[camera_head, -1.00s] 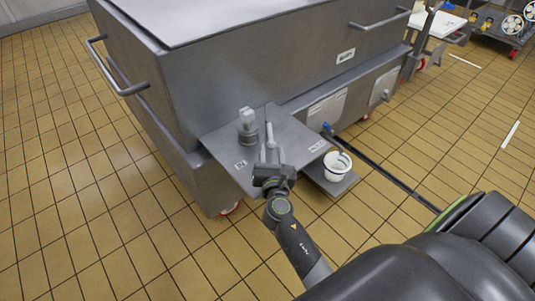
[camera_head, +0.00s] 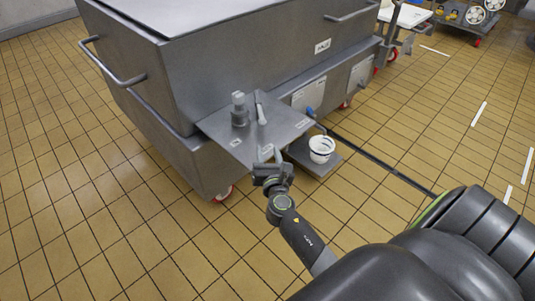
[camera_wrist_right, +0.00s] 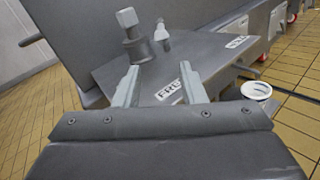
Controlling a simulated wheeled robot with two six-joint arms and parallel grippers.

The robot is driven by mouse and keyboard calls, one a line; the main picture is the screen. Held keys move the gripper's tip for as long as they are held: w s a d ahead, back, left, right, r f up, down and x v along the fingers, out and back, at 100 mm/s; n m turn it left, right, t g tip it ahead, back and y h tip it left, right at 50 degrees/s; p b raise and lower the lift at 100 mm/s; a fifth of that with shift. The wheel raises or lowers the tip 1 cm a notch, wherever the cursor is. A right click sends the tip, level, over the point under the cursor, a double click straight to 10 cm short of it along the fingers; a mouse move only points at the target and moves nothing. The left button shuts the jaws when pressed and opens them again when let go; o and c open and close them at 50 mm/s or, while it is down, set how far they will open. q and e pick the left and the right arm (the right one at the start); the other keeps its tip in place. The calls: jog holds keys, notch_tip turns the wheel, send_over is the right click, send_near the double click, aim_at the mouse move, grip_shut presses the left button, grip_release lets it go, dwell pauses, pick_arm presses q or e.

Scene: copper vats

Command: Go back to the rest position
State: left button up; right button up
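My right gripper (camera_head: 268,158) is at the front edge of a small grey metal shelf (camera_head: 228,142) on the side of a big steel vat (camera_head: 230,60). In the right wrist view its two fingers (camera_wrist_right: 158,88) stand apart with nothing between them. A grey fitting with a pale square top (camera_head: 239,108) stands upright on the shelf, and it also shows in the right wrist view (camera_wrist_right: 133,38). My left gripper is not in view.
A white bucket (camera_head: 321,148) stands on a low plate right of the shelf, near a blue-handled tap (camera_head: 310,112). A bar handle (camera_head: 110,72) juts from the vat's left side. The tiled floor (camera_head: 110,230) in front is clear. A cart (camera_head: 470,18) stands at the back right.

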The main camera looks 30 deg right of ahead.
dwell(0.4)
